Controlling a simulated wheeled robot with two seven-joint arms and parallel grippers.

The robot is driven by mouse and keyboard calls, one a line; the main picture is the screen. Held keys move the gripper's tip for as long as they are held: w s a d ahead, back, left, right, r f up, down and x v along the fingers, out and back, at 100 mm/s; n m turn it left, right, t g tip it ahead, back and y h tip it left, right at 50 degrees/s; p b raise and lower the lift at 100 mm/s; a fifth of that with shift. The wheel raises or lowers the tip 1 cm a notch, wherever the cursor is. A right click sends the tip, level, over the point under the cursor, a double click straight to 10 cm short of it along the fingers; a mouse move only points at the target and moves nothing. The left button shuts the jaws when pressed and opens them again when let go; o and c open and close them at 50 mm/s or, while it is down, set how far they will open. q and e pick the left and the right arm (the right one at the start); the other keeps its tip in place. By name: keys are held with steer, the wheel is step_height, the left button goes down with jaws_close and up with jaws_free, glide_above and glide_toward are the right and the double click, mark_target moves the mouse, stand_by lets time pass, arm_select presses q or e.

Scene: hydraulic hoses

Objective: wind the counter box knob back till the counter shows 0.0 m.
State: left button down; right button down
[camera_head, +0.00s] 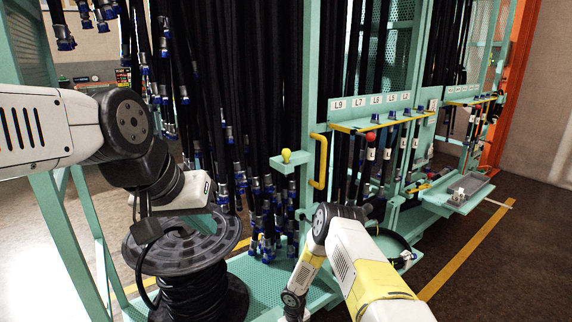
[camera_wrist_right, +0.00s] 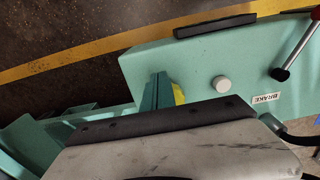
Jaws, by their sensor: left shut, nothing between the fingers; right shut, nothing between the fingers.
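My left gripper (camera_head: 150,222) hangs from the left arm, shut and empty, above the black reel in the head view. My right gripper (camera_wrist_right: 165,128) shows as a grey-white body with a dark edge at the bottom of the right wrist view. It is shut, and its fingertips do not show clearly. Ahead of it is a teal panel (camera_wrist_right: 205,118) with a round white knob (camera_wrist_right: 221,84), apart from the gripper. I cannot tell whether this is the counter box knob. No counter reading is legible in either view.
A black reel (camera_head: 180,245) stands below my left gripper. Several dark hoses (camera_head: 265,90) hang behind it. A yellow handle (camera_head: 319,160) is on the teal rack. A red-handled lever (camera_wrist_right: 297,50) stands near a BRAKE label (camera_wrist_right: 266,98). Floor (camera_head: 500,270) at right is clear.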

steer(key=shift+w+a, duration=0.2)
steer(key=shift+w, duration=0.05)
stand_by(0.3)
steer(key=shift+a+r, duration=0.1)
steer(key=shift+a, duration=0.4)
stand_by(0.4)
steer(key=shift+s, duration=0.1)
steer(key=shift+s+d, duration=0.25)
steer(key=r, duration=0.5)
steer(key=shift+s+d+r, duration=0.2)
steer(key=shift+d+r, duration=0.05)
steer(key=shift+r, duration=0.15)
